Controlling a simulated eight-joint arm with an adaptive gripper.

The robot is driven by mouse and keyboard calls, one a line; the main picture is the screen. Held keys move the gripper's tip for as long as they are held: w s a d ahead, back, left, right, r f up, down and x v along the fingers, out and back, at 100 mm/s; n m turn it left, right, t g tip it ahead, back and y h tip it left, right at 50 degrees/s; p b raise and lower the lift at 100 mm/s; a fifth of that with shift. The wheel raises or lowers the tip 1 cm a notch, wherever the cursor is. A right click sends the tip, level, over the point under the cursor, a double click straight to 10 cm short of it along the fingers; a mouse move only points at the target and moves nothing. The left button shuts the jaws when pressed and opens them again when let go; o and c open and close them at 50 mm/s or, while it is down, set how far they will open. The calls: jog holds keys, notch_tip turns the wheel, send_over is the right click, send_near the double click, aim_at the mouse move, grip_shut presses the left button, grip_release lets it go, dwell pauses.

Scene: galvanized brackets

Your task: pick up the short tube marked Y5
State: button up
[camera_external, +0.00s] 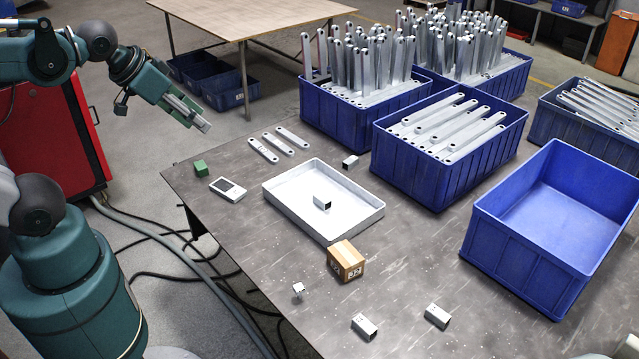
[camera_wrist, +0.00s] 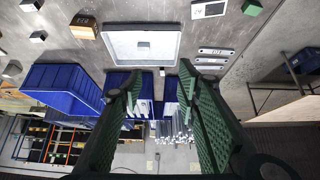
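Several short square metal tubes lie on the grey table. One tube (camera_external: 322,202) lies in the white tray (camera_external: 275,197); it also shows in the wrist view (camera_wrist: 143,45). Another tube (camera_external: 350,162) lies behind the tray, near the blue crates. Two more, a left tube (camera_external: 364,327) and a right tube (camera_external: 437,316), lie at the front of the table. Their markings are too small to read, so I cannot tell which is Y5. My gripper (camera_external: 203,126) is raised beyond the table's left edge. In the wrist view my gripper (camera_wrist: 160,88) has its fingers wide apart, with nothing between them.
A cardboard box (camera_external: 346,261) stands against the tray's front corner. A small metal piece (camera_external: 298,288), a white device (camera_external: 228,189), a green cube (camera_external: 201,168) and flat bars (camera_external: 278,144) lie around. Filled blue crates (camera_external: 420,170) and an empty crate (camera_external: 520,260) stand at right.

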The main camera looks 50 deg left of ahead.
jog(key=shift+o, duration=0.3)
jog(key=shift+w+d, duration=0.1)
jog(key=w+d+f+m+g+h+b, duration=0.25)
jog(key=w+d+m, duration=0.25)
jog(key=w+d, duration=0.7)
jog(key=w+d+f+m+g+h+b, duration=0.1)
jog(key=w+d+f+m, duration=0.25)
jog(key=w+d, duration=0.8)
jog(key=w+d+f+m+g+b, duration=0.1)
jog(key=d+f+m, duration=0.3)
jog(key=d+f, duration=0.8)
jog(key=w+d+f+m+g+h+b, duration=0.1)
jog(key=d+f+m, duration=0.3)
jog(key=d+f, duration=0.8)
jog(key=shift+w+d+f+m+g, duration=0.3)
jog(key=shift+w+d+g, duration=0.45)
jog(key=shift+d, duration=3.55)
